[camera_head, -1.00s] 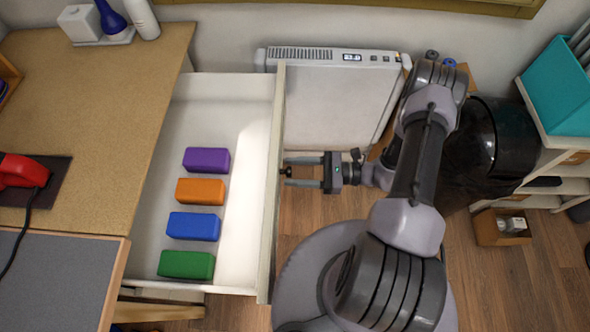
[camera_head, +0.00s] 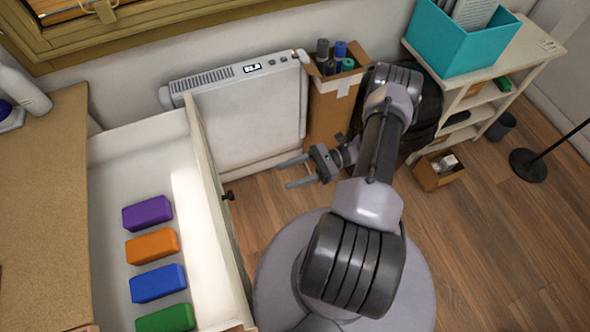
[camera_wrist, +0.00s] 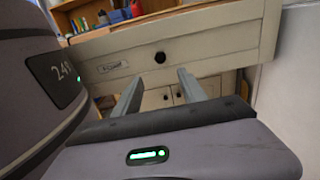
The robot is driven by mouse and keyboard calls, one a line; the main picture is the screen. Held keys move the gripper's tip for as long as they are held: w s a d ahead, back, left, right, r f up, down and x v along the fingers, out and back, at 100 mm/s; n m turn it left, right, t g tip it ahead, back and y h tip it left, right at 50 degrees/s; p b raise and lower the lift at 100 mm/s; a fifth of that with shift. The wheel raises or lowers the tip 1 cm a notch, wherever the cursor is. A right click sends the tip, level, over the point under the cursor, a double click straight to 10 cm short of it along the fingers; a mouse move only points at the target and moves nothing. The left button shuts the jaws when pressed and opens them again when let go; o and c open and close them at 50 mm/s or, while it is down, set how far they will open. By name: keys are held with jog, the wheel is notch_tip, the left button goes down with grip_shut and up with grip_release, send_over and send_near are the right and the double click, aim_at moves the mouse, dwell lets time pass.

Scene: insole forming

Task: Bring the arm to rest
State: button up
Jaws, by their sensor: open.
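My gripper (camera_head: 287,175) is open and empty in the head view, with its two fingers pointing left toward the open drawer (camera_head: 210,190). A clear gap lies between the fingertips and the drawer's dark knob (camera_head: 228,196). The arm is folded above my base. In the wrist view the two spread fingers of my gripper (camera_wrist: 158,80) point at the drawer front (camera_wrist: 205,40), and the dark knob (camera_wrist: 160,57) shows between and beyond them. Nothing is between the fingers.
The drawer holds a purple block (camera_head: 147,213), an orange block (camera_head: 152,246), a blue block (camera_head: 158,284) and a green block (camera_head: 166,319). A white heater (camera_head: 250,115) and a cardboard box (camera_head: 335,110) stand behind the arm.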

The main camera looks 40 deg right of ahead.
jog(key=shift+s+d, duration=0.25)
jog(key=shift+d, duration=0.45)
